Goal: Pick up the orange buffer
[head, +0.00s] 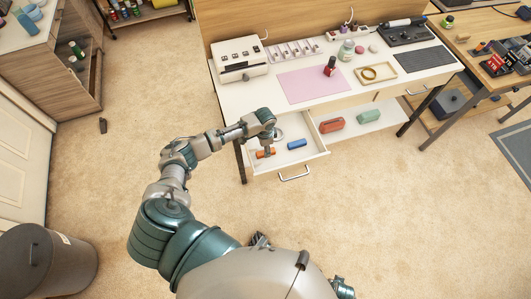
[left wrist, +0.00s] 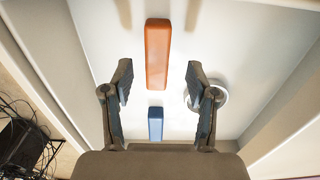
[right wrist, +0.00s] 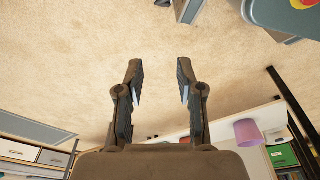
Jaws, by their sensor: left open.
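The orange buffer (head: 265,153) is a small block lying in the open white drawer (head: 318,150) under the desk. It also shows in the left wrist view (left wrist: 157,52), upright in the picture and beyond the fingertips. My left gripper (left wrist: 159,80) is open and empty above the drawer, its two fingers to either side of the buffer's line and apart from it. In the head view my left gripper (head: 268,146) hangs over the buffer and partly covers it. My right gripper (right wrist: 159,75) is open and empty, with carpet behind it.
A blue block (head: 297,144) lies in the same drawer, and a white ring (left wrist: 216,92) is close behind the right finger in the left wrist view. Drawer walls enclose the space. A red case (head: 332,125) and a green roll (head: 368,116) lie to the right. The desk top (head: 330,93) overhangs the drawer's back.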

